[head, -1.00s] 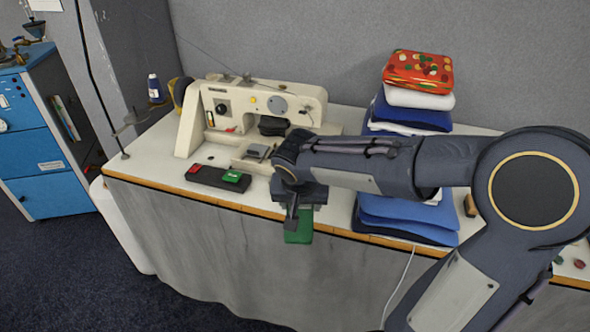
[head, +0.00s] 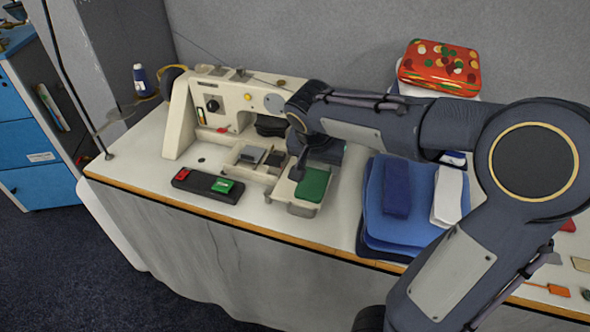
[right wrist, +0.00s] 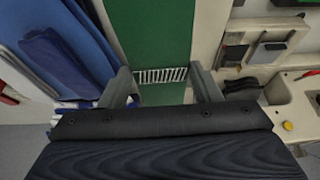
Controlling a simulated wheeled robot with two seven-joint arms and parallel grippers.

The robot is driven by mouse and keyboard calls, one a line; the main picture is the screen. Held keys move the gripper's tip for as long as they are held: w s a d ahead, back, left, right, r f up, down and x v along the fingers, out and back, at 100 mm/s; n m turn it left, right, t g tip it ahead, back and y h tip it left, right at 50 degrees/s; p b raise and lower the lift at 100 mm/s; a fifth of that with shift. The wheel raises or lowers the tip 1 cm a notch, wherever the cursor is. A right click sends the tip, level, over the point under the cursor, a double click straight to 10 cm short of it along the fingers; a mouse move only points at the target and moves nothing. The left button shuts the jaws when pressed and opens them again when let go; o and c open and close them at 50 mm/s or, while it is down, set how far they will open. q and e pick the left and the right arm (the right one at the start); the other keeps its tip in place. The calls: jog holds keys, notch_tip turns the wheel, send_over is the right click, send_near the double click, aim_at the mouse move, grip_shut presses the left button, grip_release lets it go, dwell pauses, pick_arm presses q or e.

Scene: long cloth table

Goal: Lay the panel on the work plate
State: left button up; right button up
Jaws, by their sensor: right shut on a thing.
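The green panel (head: 312,184) is in the jaws of my right gripper (head: 300,168), at the right end of the sewing machine. It lies over a pale plate (head: 281,190), which looks like the work plate and shows on both sides of the panel. I cannot tell whether the panel touches the plate. In the right wrist view the green panel (right wrist: 158,30) runs away from between the two fingers of the right gripper (right wrist: 165,78), with a white striped patch near the fingertips. The pale plate (right wrist: 208,30) shows beside it. My left gripper is out of view.
The cream sewing machine (head: 215,105) stands left of the gripper. A black tray (head: 190,182) with red and green pieces lies in front of it. Folded blue cloths (head: 380,235) and a red patterned tin (head: 438,65) are to the right.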

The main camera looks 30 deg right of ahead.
jog(key=w+f, duration=0.2)
jog(key=w, duration=0.1)
jog(key=w+f, duration=0.6)
jog(key=w, duration=0.1)
jog(key=shift+a+p, duration=0.2)
jog(key=shift+p, duration=0.15)
jog(key=f, duration=0.3)
jog(key=shift+w+f, duration=0.2)
jog(key=shift+f, duration=0.2)
jog(key=o, duration=1)
